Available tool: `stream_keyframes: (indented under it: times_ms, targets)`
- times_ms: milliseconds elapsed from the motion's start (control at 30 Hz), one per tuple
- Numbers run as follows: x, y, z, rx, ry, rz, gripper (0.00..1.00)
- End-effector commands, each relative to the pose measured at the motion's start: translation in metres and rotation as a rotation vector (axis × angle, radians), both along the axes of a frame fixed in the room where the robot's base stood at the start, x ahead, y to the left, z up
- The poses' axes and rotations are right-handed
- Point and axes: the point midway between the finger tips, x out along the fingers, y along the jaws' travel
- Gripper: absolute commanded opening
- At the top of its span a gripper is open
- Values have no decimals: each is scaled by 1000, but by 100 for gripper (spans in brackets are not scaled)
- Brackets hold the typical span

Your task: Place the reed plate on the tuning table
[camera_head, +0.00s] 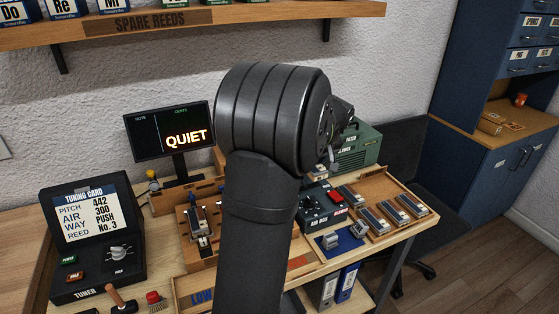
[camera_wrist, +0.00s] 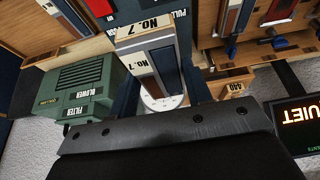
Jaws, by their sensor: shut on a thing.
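My gripper (camera_wrist: 160,78) is shut on a reed plate (camera_wrist: 158,104) in the wrist view. In the head view my arm hides the held plate and most of my gripper (camera_head: 340,135). A wooden stand with upright metal pieces (camera_head: 200,226) is left of my arm; I cannot tell whether it is the tuning table.
The tuner (camera_head: 92,245) and a "QUIET" display (camera_head: 170,130) stand left. A green blower (camera_head: 360,145) stands behind my gripper. The air box (camera_head: 322,205) and a wooden tray (camera_head: 425,190) with several reed plates are right. A shelf (camera_head: 200,25) hangs above.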

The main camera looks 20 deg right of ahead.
Motion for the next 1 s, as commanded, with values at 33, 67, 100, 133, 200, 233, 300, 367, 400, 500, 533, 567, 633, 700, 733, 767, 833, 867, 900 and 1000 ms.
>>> stream_keyframes:
  times_ms: [33, 67, 100, 133, 200, 233, 300, 367, 400, 500, 533, 567, 633, 700, 733, 767, 833, 867, 900, 1000]
  targets:
    - [-4, -17, -13, 5, 5, -41, 16]
    - [-5, -26, -19, 5, 4, -68, 16]
    - [-4, -38, -26, 4, 4, -107, 16]
    - [-4, -47, -31, 4, 4, -135, 16]
    - [0, -69, -42, 2, 3, -208, 16]
    - [1, -79, -46, 3, 3, -243, 16]
    - [4, -103, -56, 3, 3, -327, 16]
    - [5, -126, -64, 2, 2, -402, 16]
    - [5, -141, -69, 2, 1, -454, 16]
    - [3, -177, -80, 1, 1, -572, 16]
    - [2, -186, -83, 2, 0, -604, 16]
    - [1, -195, -86, 1, 0, -633, 16]
    - [-2, -213, -90, 3, -1, -694, 16]
    - [-5, -226, -93, 2, -1, -739, 16]
    - [-6, -231, -95, 3, -1, -756, 16]
    - [-7, -235, -95, 2, -1, -768, 16]
    - [-9, -241, -96, 1, -1, -789, 16]
    - [-9, -243, -97, 2, -1, -796, 16]
    - [-10, -244, -99, 2, -1, -802, 16]
    - [-10, -245, -104, 3, 0, -806, 16]
